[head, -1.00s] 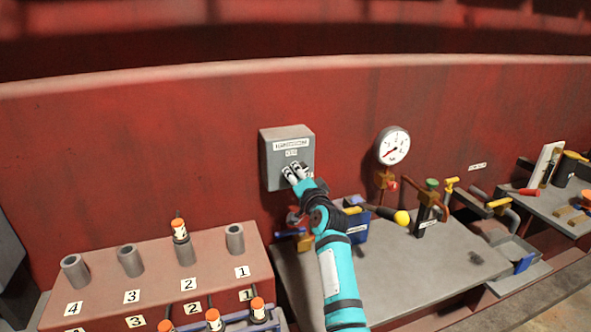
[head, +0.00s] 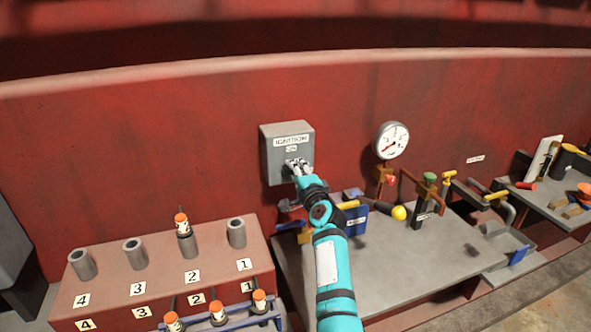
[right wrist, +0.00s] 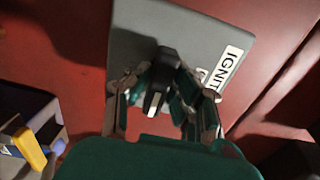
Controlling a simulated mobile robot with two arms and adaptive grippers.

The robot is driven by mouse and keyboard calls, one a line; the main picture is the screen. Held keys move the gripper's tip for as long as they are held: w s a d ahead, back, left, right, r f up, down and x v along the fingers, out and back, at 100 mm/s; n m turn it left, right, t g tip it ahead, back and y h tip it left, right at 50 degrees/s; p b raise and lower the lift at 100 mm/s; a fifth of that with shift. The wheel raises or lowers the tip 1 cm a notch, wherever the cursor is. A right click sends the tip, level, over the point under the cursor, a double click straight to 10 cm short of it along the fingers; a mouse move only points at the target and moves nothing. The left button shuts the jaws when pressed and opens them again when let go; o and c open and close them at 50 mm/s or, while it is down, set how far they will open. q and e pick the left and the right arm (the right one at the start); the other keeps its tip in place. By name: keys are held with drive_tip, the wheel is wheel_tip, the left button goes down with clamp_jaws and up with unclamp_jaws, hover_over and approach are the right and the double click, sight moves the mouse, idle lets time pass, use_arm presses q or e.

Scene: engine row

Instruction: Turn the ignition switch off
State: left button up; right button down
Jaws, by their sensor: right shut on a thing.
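The ignition box (head: 273,165) is a grey box on the red wall, with a white label reading IGNITION near its top. My right gripper (head: 297,164) is at the lower right part of the box's front face. In the right wrist view its fingers (right wrist: 165,105) are closed around a dark switch lever (right wrist: 158,80) that stands out from the box (right wrist: 135,30). The fingers hide much of the switch, and which setting it points to cannot be told. My left gripper is not in view.
A round gauge (head: 391,140) is on the wall to the right. Below, a grey bench (head: 400,262) holds tools, a blue bin (head: 352,220) and a yellow-knobbed lever (head: 398,213). A red block (head: 150,290) with numbered tubes stands at left.

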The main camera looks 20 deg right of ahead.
idle(0.3)
drive_tip(key=c, duration=1.2)
unclamp_jaws()
